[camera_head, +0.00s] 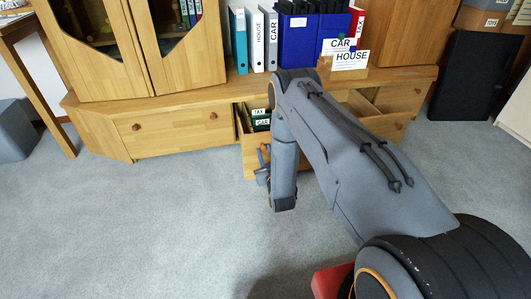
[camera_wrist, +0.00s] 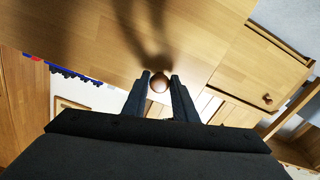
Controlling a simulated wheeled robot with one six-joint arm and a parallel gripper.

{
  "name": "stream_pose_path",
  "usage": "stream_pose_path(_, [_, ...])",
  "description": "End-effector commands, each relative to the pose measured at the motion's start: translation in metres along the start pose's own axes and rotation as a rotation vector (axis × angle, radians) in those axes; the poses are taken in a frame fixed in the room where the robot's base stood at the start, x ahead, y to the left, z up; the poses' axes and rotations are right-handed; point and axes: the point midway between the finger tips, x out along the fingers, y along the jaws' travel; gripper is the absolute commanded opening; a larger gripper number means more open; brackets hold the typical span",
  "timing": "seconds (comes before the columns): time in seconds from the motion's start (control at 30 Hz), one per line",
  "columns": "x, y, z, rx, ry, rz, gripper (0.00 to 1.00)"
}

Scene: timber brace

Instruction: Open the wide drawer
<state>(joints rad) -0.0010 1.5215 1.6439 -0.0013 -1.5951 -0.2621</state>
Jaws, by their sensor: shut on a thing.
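The low wooden cabinet (camera_head: 105,105) has a wide drawer (camera_head: 175,134) at the left with two round knobs; it looks shut. The middle drawer (camera_head: 250,164) is pulled out, with files (camera_head: 261,122) inside. My gripper (camera_head: 263,168) is at the front of this middle drawer, partly hidden by my arm. In the wrist view, my gripper's two fingers are shut on a round brown knob (camera_wrist: 159,83) on a broad wooden front (camera_wrist: 200,40).
A drawer at the right (camera_head: 368,103) also looks open, partly behind my arm. Binders (camera_head: 256,40) and a CAR and HOUSE box (camera_head: 349,60) stand on top. A table (camera_head: 22,24) stands at the left. Grey carpet in front of the wide drawer is clear.

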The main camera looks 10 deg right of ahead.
Motion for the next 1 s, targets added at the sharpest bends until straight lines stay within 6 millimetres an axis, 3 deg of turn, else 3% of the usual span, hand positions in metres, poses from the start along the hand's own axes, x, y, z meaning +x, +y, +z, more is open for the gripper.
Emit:
stream_pose_path(0.1, [-0.001,0.002,0.002,0.000,-0.004,0.004,0.00])
stream_pose_path(0.13, [-0.001,0.002,0.002,0.000,-0.004,0.004,0.31])
stream_pose_path(0.23, [-0.001,0.001,0.001,0.000,-0.003,0.003,0.44])
stream_pose_path(0.57, [-0.003,0.000,0.000,0.000,-0.002,0.001,0.44])
stream_pose_path(1.0, [-0.067,0.002,0.001,0.000,-0.005,0.002,0.44])
